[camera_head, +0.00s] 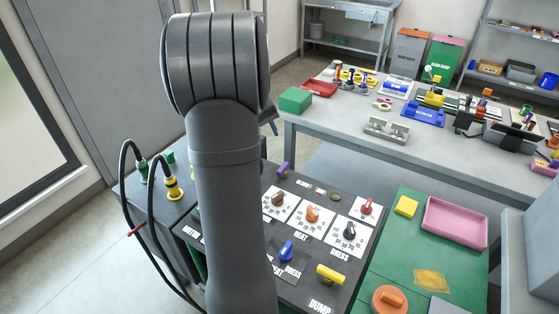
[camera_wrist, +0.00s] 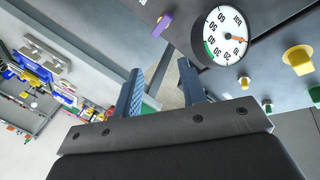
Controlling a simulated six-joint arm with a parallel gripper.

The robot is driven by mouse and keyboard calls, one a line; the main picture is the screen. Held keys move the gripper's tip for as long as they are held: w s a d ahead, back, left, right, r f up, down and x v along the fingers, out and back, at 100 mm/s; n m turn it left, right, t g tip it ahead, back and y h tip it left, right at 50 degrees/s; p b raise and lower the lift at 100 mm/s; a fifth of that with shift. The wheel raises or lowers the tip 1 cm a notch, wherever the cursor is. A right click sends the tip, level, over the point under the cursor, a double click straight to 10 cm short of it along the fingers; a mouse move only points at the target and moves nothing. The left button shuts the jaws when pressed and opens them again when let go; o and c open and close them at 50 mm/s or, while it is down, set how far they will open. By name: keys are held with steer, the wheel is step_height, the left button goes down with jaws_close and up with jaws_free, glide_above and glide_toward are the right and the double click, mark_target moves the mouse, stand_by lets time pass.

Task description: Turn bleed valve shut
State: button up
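No label reading "bleed" is legible, so I cannot tell for sure which control is the bleed valve. A purple lever (camera_head: 282,170) stands at the far edge of the dark control panel (camera_head: 307,185). In the wrist view a purple lever (camera_wrist: 163,25) sits beside a round white gauge (camera_wrist: 222,37). A yellow lever (camera_head: 330,273) stands by the word DUMP. My gripper (camera_wrist: 159,66) is open and empty, its two blue-grey fingers apart and no control between them. In the head view it is hidden behind my arm.
Brown (camera_head: 278,198), orange (camera_head: 312,213), red (camera_head: 367,206), black (camera_head: 349,231) and blue knobs (camera_head: 286,250) crowd the panel. Black hoses (camera_head: 128,190) loop at left. A green surface (camera_head: 410,250) with a pink tray (camera_head: 455,222) lies right. A cluttered workbench (camera_head: 340,135) stands behind.

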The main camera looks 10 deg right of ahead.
steer(key=s+m, duration=0.1)
steer(key=m, duration=0.4)
steer(key=m+t, duration=0.1)
steer(key=m, duration=0.4)
glide_toward(283, 167)
steer(key=shift+y, duration=0.3)
steer(key=x, duration=0.8)
steer(key=shift+d+f, duration=0.15)
steer(key=shift+d, duration=0.1)
jaws_close()
